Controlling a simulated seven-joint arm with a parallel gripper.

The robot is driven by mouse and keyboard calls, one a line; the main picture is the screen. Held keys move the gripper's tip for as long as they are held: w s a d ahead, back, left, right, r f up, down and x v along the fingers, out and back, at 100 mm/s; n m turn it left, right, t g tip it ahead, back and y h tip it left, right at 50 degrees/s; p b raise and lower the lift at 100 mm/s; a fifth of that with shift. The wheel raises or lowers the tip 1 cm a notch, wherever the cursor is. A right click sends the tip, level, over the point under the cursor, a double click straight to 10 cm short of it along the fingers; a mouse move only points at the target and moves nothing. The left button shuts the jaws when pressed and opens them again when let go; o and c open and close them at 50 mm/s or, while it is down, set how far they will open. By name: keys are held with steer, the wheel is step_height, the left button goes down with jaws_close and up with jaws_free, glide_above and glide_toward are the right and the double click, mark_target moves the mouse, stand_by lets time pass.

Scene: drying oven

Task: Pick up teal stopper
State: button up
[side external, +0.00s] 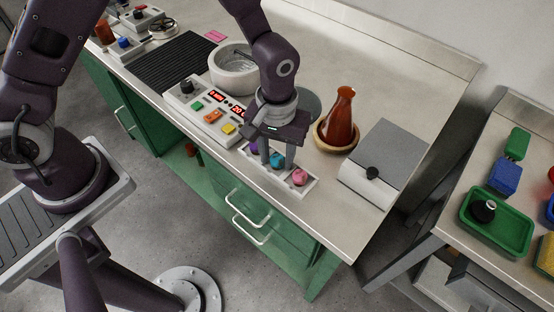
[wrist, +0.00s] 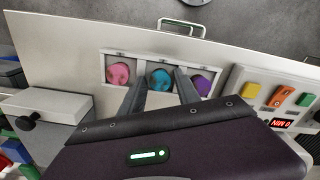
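The teal stopper (wrist: 160,78) sits in the middle compartment of a white tray (wrist: 113,53), with a pink stopper (wrist: 118,74) on one side and a purple stopper (wrist: 201,80) on the other. In the side external view the teal stopper (side external: 277,160) shows between my gripper's fingers, next to the pink stopper (side external: 299,177). The purple stopper (side external: 254,146) is mostly hidden behind a finger there. My gripper (side external: 277,162) points down over the tray. Its two fingers (wrist: 161,78) are apart, one on each side of the teal stopper; I cannot tell whether they touch it.
A control box (side external: 212,112) with coloured buttons stands beside the tray. A brown flask (side external: 340,120) on a ring and a grey box (side external: 386,160) with a black knob stand on the other side. A white bowl (side external: 233,77) is behind. The bench's front edge is close.

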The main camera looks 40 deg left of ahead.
jaws_close()
